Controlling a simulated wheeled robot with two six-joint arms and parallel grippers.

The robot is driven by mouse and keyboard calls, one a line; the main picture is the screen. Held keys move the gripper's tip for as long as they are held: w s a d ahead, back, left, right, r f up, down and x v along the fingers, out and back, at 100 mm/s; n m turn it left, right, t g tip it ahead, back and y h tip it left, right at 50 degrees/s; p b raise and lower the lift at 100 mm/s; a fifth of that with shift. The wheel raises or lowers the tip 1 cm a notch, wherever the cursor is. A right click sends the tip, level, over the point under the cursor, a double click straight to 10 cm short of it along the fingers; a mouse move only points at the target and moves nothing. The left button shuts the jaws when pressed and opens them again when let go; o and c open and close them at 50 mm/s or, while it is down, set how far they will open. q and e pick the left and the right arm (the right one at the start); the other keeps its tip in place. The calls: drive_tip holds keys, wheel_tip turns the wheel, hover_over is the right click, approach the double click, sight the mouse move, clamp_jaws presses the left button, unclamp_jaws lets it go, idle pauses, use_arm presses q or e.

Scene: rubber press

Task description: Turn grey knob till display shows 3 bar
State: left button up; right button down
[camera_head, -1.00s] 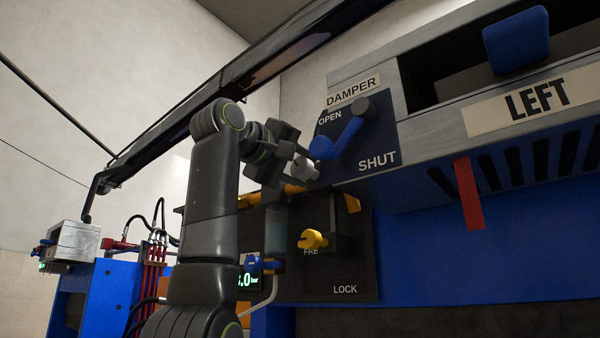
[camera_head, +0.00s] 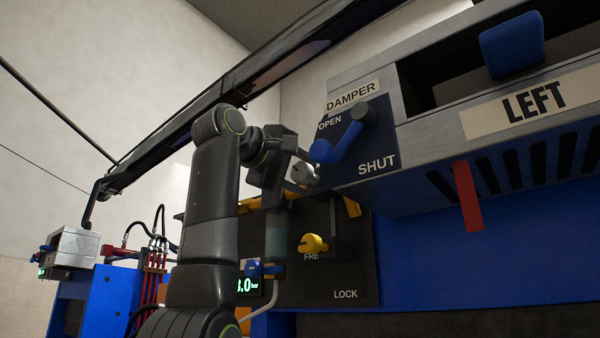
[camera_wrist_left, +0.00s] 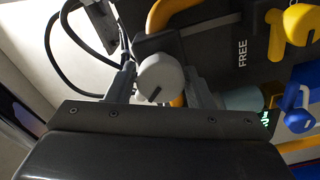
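The grey knob (camera_head: 303,173) is a pale round cap below the blue damper lever. In the left wrist view the knob (camera_wrist_left: 161,77), with a dark slot mark, sits between the two fingers of my left gripper (camera_wrist_left: 161,88). A gap shows on both sides of it, so the fingers look open. In the head view my left gripper (camera_head: 284,165) is just left of the knob. The green display (camera_head: 247,286) appears to read 3.0 bar, its first digit partly covered by my left arm. My right gripper is not in view.
The blue damper lever (camera_head: 340,140) is close above the knob. A yellow knob (camera_head: 313,244) on the FREE/LOCK panel (camera_head: 345,270) and a small blue valve handle (camera_head: 254,268) are below. Yellow pipework (camera_wrist_left: 170,12) runs near the fingers.

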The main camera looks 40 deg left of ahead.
use_arm(q)
drive_tip(key=shift+o, duration=1.1)
drive_tip(key=shift+w, duration=0.1)
drive_tip(key=shift+s, duration=0.2)
drive_tip(key=s+b, duration=0.1)
drive_tip(key=s, duration=0.1)
drive_tip(key=s+b, duration=0.1)
drive_tip(key=s, duration=0.1)
drive_tip(key=s+b, duration=0.1)
drive_tip(key=s, duration=0.1)
drive_tip(key=shift+a+f, duration=0.25)
drive_tip(key=b, duration=0.3)
approach(297, 173)
drive_tip(key=s, duration=0.6)
drive_tip(key=shift+s+a+r, duration=0.15)
drive_tip(key=shift+a+r, duration=0.05)
drive_tip(key=shift+r, duration=0.1)
